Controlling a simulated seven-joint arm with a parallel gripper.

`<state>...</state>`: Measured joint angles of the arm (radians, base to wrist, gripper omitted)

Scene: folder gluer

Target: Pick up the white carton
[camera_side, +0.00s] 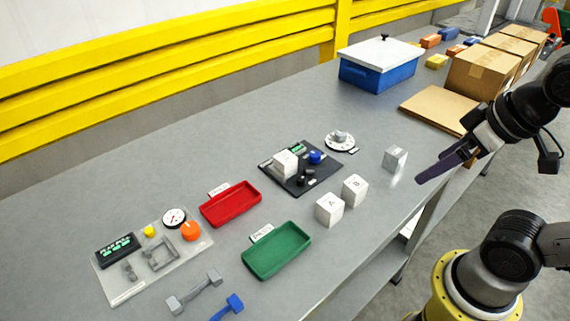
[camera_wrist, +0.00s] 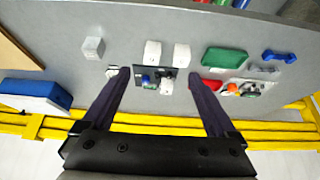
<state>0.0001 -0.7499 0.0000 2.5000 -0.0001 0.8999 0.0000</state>
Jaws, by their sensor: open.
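Two white cartons stand upright on the grey table, one lettered A (camera_side: 329,209) and one lettered B (camera_side: 355,190). They also show in the wrist view, side by side, without readable letters. A third white block (camera_side: 285,163) sits on a black panel (camera_side: 309,184). A greyish-silver cube (camera_side: 395,158) stands apart, closer to my gripper. I cannot tell which of these is meant by the white carton. My gripper (camera_side: 430,172) is open and empty, above the table's right edge. In the wrist view my fingers (camera_wrist: 159,74) are spread, with nothing between the tips touching them.
A red tray (camera_side: 231,206) and a green tray (camera_side: 277,251) lie left of the cartons. A blue box with a white lid (camera_side: 377,68), a brown board (camera_side: 437,108) and cardboard boxes (camera_side: 484,72) stand farther back. A yellow rail (camera_side: 200,62) runs behind the table.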

